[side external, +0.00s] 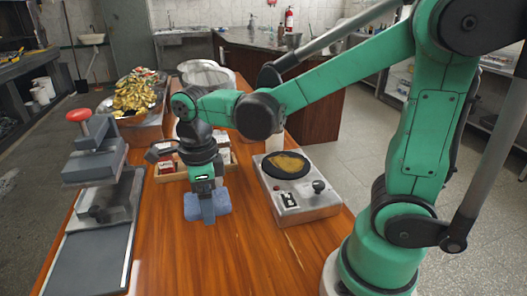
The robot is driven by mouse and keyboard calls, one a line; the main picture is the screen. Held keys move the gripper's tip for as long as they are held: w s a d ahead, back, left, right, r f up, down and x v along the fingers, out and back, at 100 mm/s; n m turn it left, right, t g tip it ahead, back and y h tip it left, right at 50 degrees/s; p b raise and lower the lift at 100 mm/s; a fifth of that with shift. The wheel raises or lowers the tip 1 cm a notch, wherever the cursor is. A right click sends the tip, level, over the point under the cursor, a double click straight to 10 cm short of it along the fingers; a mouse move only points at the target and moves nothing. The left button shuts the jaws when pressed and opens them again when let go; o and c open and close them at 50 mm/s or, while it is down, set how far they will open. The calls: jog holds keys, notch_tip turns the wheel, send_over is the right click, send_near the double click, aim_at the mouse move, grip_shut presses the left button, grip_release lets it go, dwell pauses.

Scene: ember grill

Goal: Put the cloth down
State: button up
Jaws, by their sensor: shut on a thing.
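My gripper (208,208) points down over the middle of the wooden table and is shut on a folded blue cloth (222,201). The cloth shows on both sides of the fingers, at or just above the table top; I cannot tell whether it touches the wood. The fingers hide the middle of the cloth.
A hot plate (297,205) with a dark round pan and yellow food stands to the right. A metal press (100,200) with a red knob stands to the left. Behind are a wooden box (171,176) and a tray of foil-like items (136,95). Front table (225,260) is clear.

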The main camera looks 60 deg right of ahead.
aim_at(215, 247)
notch_tip(215, 247, down, 10)
jog(key=shift+r, duration=0.1)
dwell(0.4)
